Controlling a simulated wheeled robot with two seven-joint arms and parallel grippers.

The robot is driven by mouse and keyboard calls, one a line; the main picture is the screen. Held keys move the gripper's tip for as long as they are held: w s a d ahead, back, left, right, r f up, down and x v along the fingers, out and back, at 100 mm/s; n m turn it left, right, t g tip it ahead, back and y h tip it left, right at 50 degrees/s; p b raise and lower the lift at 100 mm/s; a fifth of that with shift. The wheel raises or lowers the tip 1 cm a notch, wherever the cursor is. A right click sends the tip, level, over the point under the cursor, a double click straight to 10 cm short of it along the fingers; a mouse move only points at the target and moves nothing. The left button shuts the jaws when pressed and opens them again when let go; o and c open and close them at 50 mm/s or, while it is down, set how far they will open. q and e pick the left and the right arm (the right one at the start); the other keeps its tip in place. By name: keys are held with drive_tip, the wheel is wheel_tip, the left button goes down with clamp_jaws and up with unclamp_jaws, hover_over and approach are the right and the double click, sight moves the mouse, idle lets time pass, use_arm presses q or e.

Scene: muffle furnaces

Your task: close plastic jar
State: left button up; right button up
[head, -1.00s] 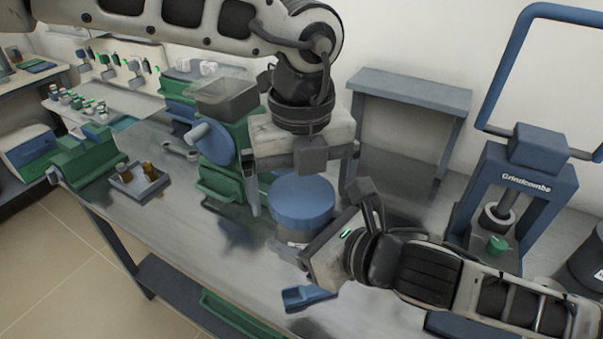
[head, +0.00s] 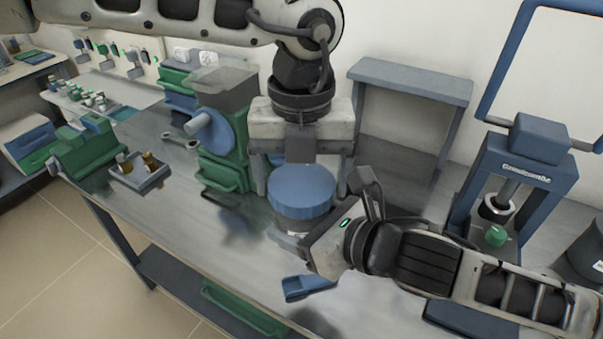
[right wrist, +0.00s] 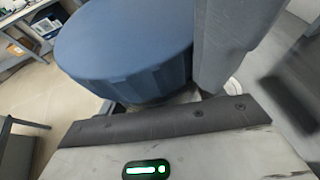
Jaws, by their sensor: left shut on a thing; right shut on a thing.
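The plastic jar has a wide, ribbed blue lid (head: 302,190) and a pale body (head: 293,224), mostly hidden below the lid. My left gripper (head: 301,184) comes down from above, its fingers on either side of the lid, shut on it. My right gripper (head: 298,237) comes in low from the right and is shut on the jar body; its fingertips are largely hidden. In the right wrist view the lid (right wrist: 125,50) fills the upper left, above a pale strip of jar. The lid sits over the jar's top; whether it is fully seated I cannot tell.
A green and blue machine (head: 222,135) stands left of the jar, a grey stand (head: 412,85) behind, and a blue press (head: 515,180) at right. A small tray with brown bottles (head: 140,178) lies left. A blue piece (head: 308,288) is near the front edge.

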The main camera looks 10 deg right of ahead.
use_arm(q)
drive_tip(key=o, duration=0.9)
drive_tip(key=shift+o, duration=0.2)
drive_tip(key=shift+r, duration=0.1)
drive_tip(key=shift+r, duration=2.2)
wheel_tip(320, 180, up, 3)
drive_tip(key=n, duration=0.2)
drive_tip(key=shift+n, duration=0.4)
drive_tip(key=shift+r+n, duration=0.25)
drive_tip(key=shift+n, duration=0.05)
drive_tip(key=shift+f, duration=0.15)
